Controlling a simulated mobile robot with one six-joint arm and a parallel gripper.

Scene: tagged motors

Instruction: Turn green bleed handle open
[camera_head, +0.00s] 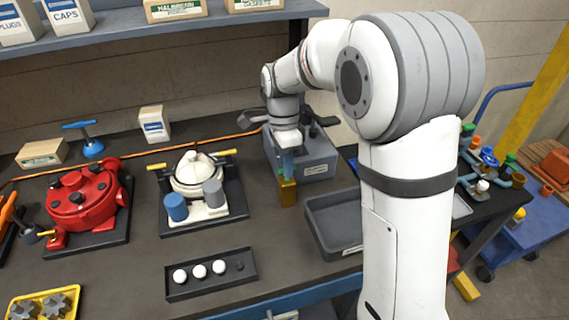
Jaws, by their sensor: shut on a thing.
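My gripper (287,150) points down at the front left corner of a grey motor unit (316,160) on the bench. It is shut on a narrow upright piece whose visible parts look blue-green. A small patch of green, which looks like the green bleed handle (280,172), shows just below the fingers. A brass-coloured block (287,192) stands directly under it at the unit's front. The fingers and my wrist hide most of the handle, so its exact angle cannot be told.
A white motor (197,172) with blue and grey cylinders and a red motor (85,200) stand left. A black tray (210,290) with white balls and an empty grey tray (335,222) lie in front. A shelf (170,32) hangs behind; a blue cart (540,215) stands right.

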